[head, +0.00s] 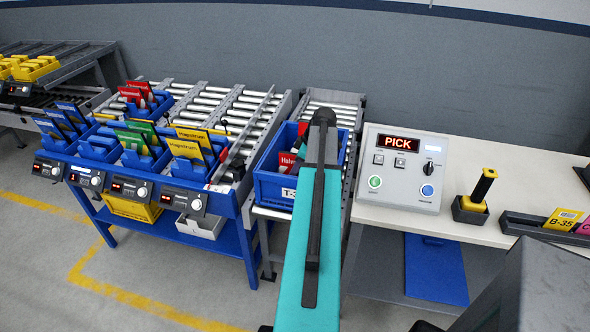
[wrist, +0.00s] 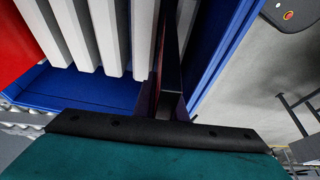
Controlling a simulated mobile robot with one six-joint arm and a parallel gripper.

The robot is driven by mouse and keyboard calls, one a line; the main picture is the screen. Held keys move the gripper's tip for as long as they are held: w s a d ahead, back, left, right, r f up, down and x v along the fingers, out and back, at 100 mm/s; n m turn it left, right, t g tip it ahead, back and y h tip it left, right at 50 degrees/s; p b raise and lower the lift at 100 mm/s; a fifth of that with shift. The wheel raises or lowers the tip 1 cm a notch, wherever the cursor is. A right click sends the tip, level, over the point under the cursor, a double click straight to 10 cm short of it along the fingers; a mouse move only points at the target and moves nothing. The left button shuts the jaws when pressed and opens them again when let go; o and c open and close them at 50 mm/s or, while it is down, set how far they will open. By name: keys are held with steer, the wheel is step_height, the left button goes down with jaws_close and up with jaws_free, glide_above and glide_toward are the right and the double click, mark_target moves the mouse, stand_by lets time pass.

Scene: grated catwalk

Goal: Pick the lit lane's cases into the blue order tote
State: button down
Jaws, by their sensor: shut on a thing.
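The blue order tote (head: 273,187) stands on a roller conveyor in the middle of the head view. Red cases (head: 287,162) with white lettering show inside it. My teal arm covers its right part and hides my gripper there. In the wrist view my gripper (wrist: 170,80) is over the tote, shut on a thin dark case seen edge-on; its colour is hard to tell. White ribbed pieces and a red case (wrist: 15,45) lie beside it, with the tote's blue wall (wrist: 222,45) to the right. Lane cases, yellow (head: 188,149), green (head: 143,133) and blue (head: 57,128), stand in blue bins at left.
The lane rack (head: 232,208) has small displays along its front; which lane is lit is unclear. A control panel (head: 404,170) reading PICK stands on the white bench to the right. A yellow-handled tool (head: 481,186) stands in a holder there.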

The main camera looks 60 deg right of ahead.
steer(key=shift+f+b, duration=0.75)
steer(key=shift+f, duration=0.55)
steer(key=c, duration=1.3)
jaws_free()
steer(key=shift+c, duration=0.2)
steer(key=shift+r, duration=0.1)
step_height(320, 180, up, 8)
steer(key=p, duration=0.3)
steer(key=shift+p, duration=0.4)
stand_by(0.4)
